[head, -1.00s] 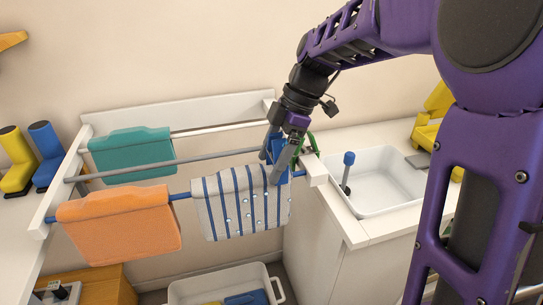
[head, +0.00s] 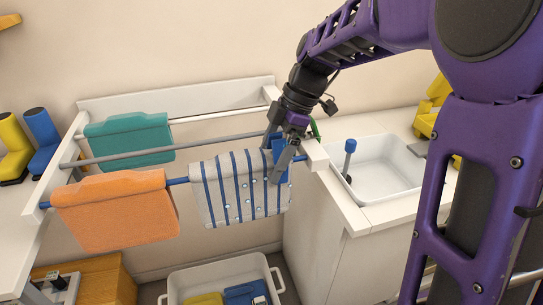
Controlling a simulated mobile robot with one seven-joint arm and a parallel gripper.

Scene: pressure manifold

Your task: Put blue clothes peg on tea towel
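The blue clothes peg (head: 280,148) is at the right end of the striped tea towel (head: 228,190), at the height of the rail. The towel is white with blue stripes and hangs over the front blue rail. My gripper (head: 275,164) points down there, with its fingers around the peg and appearing shut on it. The peg overlaps the towel's top right edge in the picture. The fingers partly hide the peg, so I cannot tell whether its jaws clasp the cloth.
An orange cloth (head: 115,212) hangs left on the same rail, and a teal cloth (head: 128,140) hangs behind. A green object (head: 315,128) is just right of my gripper. A white sink (head: 385,175) lies to the right. A white basket (head: 222,277) stands below.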

